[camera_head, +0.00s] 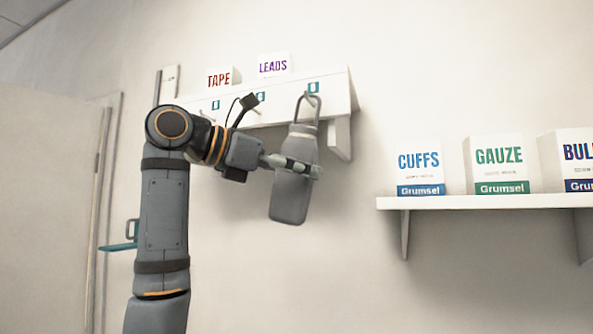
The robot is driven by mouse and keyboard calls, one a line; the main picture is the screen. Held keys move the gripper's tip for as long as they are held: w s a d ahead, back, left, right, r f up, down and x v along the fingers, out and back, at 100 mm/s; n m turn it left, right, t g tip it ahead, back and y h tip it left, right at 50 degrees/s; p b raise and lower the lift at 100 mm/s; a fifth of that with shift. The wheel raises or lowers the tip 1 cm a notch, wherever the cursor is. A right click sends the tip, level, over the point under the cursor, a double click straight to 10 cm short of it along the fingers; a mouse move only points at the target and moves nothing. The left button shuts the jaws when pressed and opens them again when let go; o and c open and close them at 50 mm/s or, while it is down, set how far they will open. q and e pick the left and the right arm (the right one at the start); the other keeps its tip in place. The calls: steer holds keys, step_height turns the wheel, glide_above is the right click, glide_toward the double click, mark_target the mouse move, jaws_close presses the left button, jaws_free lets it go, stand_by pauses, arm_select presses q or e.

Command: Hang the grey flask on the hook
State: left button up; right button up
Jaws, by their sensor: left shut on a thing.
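The grey flask (291,204) hangs slightly tilted in front of the wall, its carry loop (297,108) pointing up. My left gripper (302,169) comes in from the left and is shut on the flask's upper body. The top of the loop is at the rightmost hook (311,97) of the white wall rack (338,91). I cannot tell whether the loop is around the hook or only in front of it. My right gripper is out of view.
Boxes marked TAPE (219,78) and LEADS (273,65) stand on the rack. A white shelf (480,202) at right holds CUFFS (419,168), GAUZE (499,164) and another box. The wall between flask and shelf is clear. A door (50,210) is at left.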

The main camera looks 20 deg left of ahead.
arm_select(q)
steer(key=o, duration=1.9)
steer(key=shift+s+a, duration=0.15)
steer(key=v, duration=1.1)
steer(key=shift+s+a+r, duration=0.15)
steer(key=shift+s, duration=0.05)
